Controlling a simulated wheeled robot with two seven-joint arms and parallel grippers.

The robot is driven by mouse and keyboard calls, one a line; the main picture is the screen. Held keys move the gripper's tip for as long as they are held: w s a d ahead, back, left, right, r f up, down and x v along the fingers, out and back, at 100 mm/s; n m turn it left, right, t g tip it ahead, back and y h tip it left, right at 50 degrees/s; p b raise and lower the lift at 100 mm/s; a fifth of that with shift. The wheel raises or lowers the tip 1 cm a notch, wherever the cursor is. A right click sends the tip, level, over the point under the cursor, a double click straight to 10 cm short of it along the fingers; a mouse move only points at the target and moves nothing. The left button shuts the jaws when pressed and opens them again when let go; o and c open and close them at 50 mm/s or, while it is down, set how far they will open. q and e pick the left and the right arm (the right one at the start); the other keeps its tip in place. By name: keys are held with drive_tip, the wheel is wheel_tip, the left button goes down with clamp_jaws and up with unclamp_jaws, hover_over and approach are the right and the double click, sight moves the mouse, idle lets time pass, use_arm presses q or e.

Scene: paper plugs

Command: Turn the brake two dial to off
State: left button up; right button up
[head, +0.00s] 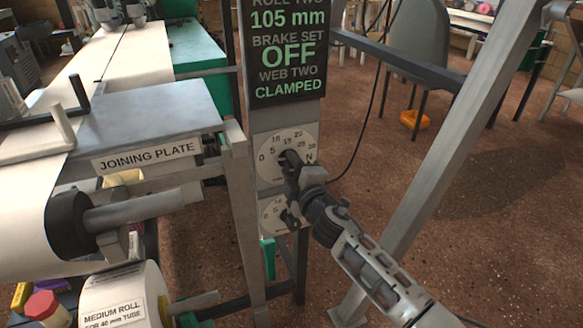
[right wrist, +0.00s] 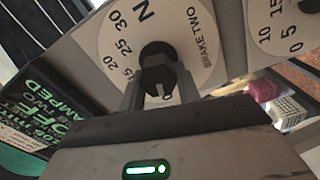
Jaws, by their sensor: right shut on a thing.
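The brake two dial is a white round plate (head: 302,138) with black numbers and an N, the upper of two dials on a grey post in the head view. In the right wrist view its plate (right wrist: 112,62) reads BRAKE TWO, and its black knob (right wrist: 157,62) sits at the centre. My right gripper (head: 291,168) is at this dial, its two fingers (right wrist: 159,88) closed on opposite sides of the knob. The gripper hides part of the scale, and I cannot tell exactly which mark the knob points to. My left gripper is not in view.
A display (head: 287,50) above the dial reads BRAKE SET OFF and WEB TWO CLAMPED. A second dial (head: 272,214) is just below, partly hidden by my gripper. The joining plate (head: 150,112) and paper rolls stand left. A slanted grey beam (head: 440,130) rises on the right.

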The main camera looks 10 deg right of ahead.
drive_tip(key=o, duration=1)
use_arm(q)
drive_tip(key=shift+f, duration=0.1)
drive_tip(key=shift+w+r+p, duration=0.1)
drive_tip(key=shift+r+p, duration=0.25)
drive_tip(key=shift+p, duration=0.2)
use_arm(e)
drive_tip(key=s+d, duration=0.1)
drive_tip(key=s, duration=0.4)
drive_tip(key=s+d, duration=0.1)
drive_tip(key=s, duration=0.4)
drive_tip(key=s+d, duration=0.1)
drive_tip(key=s, duration=0.4)
drive_tip(key=shift+s, duration=0.35)
